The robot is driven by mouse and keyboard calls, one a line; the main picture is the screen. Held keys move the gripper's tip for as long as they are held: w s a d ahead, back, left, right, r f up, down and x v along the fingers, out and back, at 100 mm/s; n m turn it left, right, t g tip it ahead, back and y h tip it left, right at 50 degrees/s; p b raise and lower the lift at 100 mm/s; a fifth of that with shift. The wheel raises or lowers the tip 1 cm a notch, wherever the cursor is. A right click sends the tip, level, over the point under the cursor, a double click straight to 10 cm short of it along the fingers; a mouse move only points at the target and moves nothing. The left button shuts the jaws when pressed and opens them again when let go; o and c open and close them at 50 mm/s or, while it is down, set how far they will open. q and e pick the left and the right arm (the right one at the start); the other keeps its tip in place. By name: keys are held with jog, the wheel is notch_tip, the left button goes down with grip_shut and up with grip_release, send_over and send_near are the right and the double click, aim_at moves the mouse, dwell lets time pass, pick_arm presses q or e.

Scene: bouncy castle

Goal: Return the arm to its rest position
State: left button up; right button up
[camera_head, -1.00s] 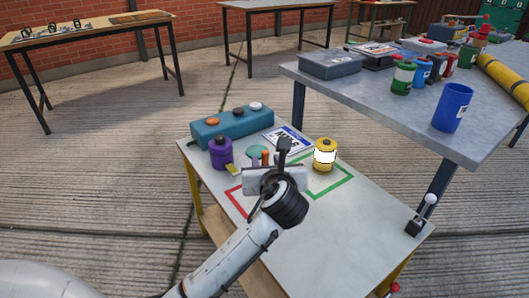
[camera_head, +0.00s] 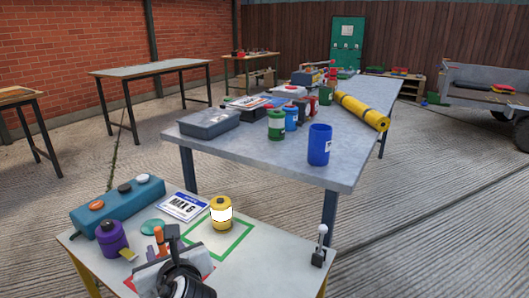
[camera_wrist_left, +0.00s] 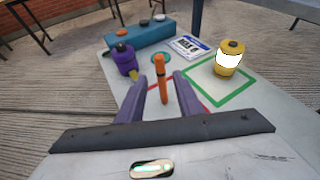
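My left gripper (camera_head: 168,242) is low over the small front table (camera_head: 270,240), by the red outlined square (camera_head: 205,272). In the left wrist view its two fingers (camera_wrist_left: 160,95) are spread apart. An upright orange stick-like thing (camera_wrist_left: 161,78) shows between them, with a gap on both sides. It also shows in the head view (camera_head: 159,238), partly covered by the gripper. The gripper hides part of the red square. My right gripper is in neither view.
A purple container (camera_head: 111,238), a teal box with knobs (camera_head: 118,206), a MAX 6 card (camera_head: 183,207) and a yellow canister (camera_head: 221,213) by the green square (camera_head: 243,246) surround the gripper. A lever (camera_head: 319,247) stands at the right. A crowded grey table (camera_head: 255,155) is behind.

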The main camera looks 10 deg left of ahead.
pick_arm(q)
jog(key=s+f+n+h, duration=0.1)
jog(key=s+f+n, duration=0.1)
jog(key=s+f+n+g, duration=0.1)
jog(key=s+f+n, duration=0.1)
jog(key=f, duration=0.1)
jog(key=s+f+n+g+h, duration=0.1)
jog(key=s+f+n, duration=0.1)
jog(key=f, duration=0.1)
jog(key=shift+s+d+h, duration=0.1)
jog(key=shift+d+h, duration=0.2)
jog(key=shift+d, duration=0.05)
jog(key=s+d+f+n+g+h, duration=0.25)
jog(key=s+f+n, duration=0.25)
jog(key=s+n, duration=0.45)
jog(key=s+d+f+n+g+h, duration=0.2)
jog(key=s+d+f+n+h, duration=0.15)
jog(key=s+n, duration=0.65)
jog(key=w+d+f+t+h, duration=0.3)
jog(key=d+f+t, duration=0.2)
jog(key=d+f, duration=0.15)
notch_tip(320, 180, up, 9)
jog(key=p, duration=1.3)
jog(key=shift+w+a+f, duration=0.15)
jog(key=shift+w+a, duration=0.05)
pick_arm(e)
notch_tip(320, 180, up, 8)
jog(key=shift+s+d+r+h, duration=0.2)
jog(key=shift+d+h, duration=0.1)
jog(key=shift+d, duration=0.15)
